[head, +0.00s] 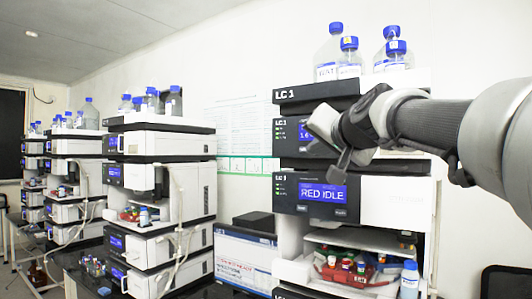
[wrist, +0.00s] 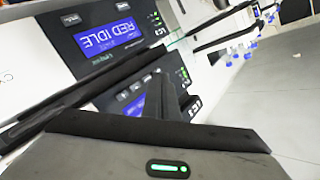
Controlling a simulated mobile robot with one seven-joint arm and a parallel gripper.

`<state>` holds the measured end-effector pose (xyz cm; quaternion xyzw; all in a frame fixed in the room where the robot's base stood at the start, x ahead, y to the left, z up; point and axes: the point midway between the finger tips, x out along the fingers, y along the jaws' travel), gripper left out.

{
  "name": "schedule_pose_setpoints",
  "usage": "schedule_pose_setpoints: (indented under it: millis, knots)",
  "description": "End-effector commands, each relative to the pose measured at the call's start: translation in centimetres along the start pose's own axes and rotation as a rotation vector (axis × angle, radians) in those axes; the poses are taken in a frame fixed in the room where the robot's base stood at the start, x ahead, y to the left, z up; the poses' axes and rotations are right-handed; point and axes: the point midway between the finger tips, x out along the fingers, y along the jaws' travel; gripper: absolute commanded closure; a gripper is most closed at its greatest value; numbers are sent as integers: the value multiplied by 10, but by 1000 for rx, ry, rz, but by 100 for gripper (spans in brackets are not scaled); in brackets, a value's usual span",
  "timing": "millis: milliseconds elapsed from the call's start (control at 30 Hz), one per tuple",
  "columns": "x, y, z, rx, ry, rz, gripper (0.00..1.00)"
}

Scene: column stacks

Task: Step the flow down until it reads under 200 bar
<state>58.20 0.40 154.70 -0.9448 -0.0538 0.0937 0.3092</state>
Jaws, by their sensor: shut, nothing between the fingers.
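The instrument stack labelled LC 1 stands at the right in the head view. Its upper dark panel (head: 292,131) has a blue display (head: 307,133) with only the first characters, perhaps "16", showing. My gripper hides the rest, so I cannot read the pressure or its unit. Below it, another display (head: 322,192) reads "RED IDLE" and also shows upside down in the wrist view (wrist: 106,36). My gripper (head: 344,162) is shut and empty in front of the upper panel. In the wrist view its fingers (wrist: 163,92) partly cover the upper display (wrist: 134,106); contact cannot be told.
Blue-capped bottles (head: 327,55) stand on top of the stack. More instrument stacks (head: 160,190) line the left. A box (head: 243,258) stands between.

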Motion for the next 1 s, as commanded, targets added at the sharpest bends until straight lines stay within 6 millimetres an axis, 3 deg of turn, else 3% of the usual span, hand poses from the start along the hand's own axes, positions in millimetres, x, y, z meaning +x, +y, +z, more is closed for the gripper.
schedule_pose_setpoints:
  millis: [400,1000]
  knots:
    - [34,26,-24,-1,0,2,100]
    - [37,27,-27,-1,0,1,100]
